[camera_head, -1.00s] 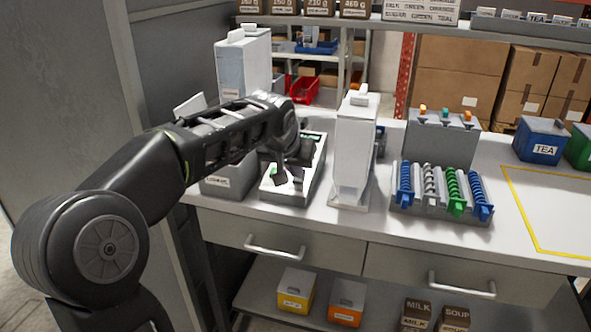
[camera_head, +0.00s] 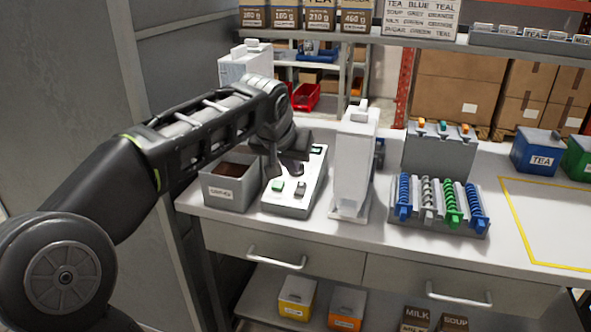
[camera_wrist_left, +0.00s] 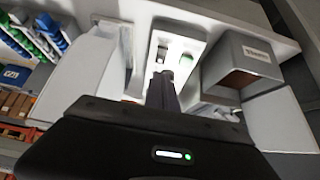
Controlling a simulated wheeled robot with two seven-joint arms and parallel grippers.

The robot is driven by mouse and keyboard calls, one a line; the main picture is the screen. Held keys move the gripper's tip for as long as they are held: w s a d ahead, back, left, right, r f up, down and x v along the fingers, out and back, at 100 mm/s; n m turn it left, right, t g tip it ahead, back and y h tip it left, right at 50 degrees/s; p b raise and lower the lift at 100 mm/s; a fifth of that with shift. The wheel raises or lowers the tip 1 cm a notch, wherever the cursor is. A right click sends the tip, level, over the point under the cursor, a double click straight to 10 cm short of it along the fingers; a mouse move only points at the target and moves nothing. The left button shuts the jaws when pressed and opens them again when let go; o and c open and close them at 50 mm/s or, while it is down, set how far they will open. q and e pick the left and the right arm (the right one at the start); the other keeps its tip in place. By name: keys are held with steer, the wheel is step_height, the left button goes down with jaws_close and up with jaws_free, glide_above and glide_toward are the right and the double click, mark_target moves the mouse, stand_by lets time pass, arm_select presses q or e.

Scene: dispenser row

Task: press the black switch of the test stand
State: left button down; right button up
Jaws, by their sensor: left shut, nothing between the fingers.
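The test stand (camera_head: 311,187) is a pale sloped box on the bench, with a green button (camera_head: 277,185) and a black switch (camera_head: 300,189) near its front end. My left gripper (camera_head: 283,171) is over the box, just behind these two controls in the head view, shut and empty. In the left wrist view its closed fingers (camera_wrist_left: 163,88) point along the stand's face (camera_wrist_left: 177,38), where the green button (camera_wrist_left: 187,59) and the dark switch (camera_wrist_left: 162,53) show beyond the tips. A gap to the switch seems visible, but its size is unclear. My right gripper is out of view.
A grey bin (camera_head: 229,184) with brown contents stands left of the stand. A tall white dispenser (camera_head: 354,165) stands close on its right. A rack with coloured coils (camera_head: 440,215) is farther right. The bench front between dispenser and rack is clear.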

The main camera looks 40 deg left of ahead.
arm_select(q)
steer(key=v, duration=0.3)
steer(key=s+v, duration=0.1)
steer(key=v, duration=0.1)
steer(key=shift+d+f, duration=0.1)
steer(key=shift+f, duration=0.25)
steer(key=shift+w, duration=0.1)
